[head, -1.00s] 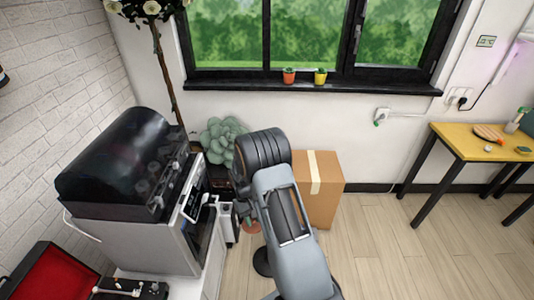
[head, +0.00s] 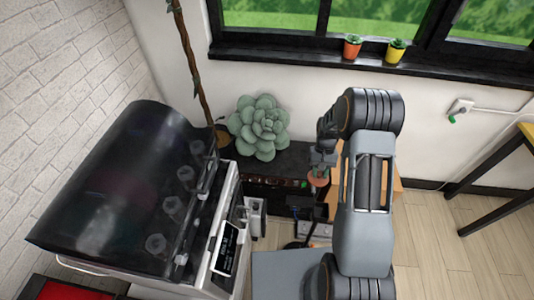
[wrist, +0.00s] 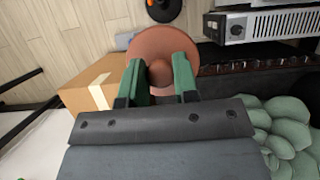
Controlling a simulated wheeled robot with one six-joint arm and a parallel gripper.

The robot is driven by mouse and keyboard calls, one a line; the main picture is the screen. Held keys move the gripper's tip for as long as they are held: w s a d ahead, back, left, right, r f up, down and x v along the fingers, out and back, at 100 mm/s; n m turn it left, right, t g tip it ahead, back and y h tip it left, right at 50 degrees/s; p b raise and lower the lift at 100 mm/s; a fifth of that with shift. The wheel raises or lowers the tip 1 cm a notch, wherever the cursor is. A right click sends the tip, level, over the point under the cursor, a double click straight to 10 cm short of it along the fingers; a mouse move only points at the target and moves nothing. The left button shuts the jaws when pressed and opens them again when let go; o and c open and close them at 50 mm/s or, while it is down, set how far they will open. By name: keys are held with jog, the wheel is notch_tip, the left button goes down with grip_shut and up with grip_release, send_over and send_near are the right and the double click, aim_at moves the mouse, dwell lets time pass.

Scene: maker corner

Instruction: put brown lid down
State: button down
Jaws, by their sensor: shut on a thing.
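The brown lid (wrist: 163,38) is a round reddish-brown disc with a knob, in the upper middle of the wrist view. My gripper (wrist: 159,68) has its green fingers shut on the knob. In the head view the lid (head: 318,179) is a small brown shape under my gripper (head: 322,160), partly hidden by the arm. It appears held in front of a dark low cabinet (head: 292,158); I cannot tell whether it touches anything beneath.
A machine with a dark curved cover (head: 120,190) fills the left. A cardboard box (wrist: 92,88) stands close to the lid in the wrist view. Small pots (head: 352,47) line the windowsill. Wooden floor (head: 430,218) is open at right.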

jog(key=w+a+f+m+t+y+b, duration=0.35)
jog(key=w+f+m+b, duration=0.45)
jog(key=m+b, duration=0.55)
jog(key=m+t+h+b, duration=0.2)
jog(key=m+t+b, duration=0.3)
jog(key=m+b, duration=1.25)
send_near(282, 164)
jog(key=w+n+b, duration=0.1)
jog(key=n, duration=0.1)
jog(key=a+f+n+b, duration=0.1)
jog(key=b, duration=0.1)
jog(key=shift+w+a+n, duration=0.1)
jog(key=shift+w+n, duration=0.3)
jog(key=shift+w+f, duration=0.2)
jog(key=shift+f, duration=0.2)
jog(key=shift+w+f+b, duration=0.1)
jog(key=shift+f+b, duration=0.75)
jog(key=shift+f, duration=0.7)
jog(key=shift+f, duration=0.1)
jog(key=c, duration=0.9)
grip_release()
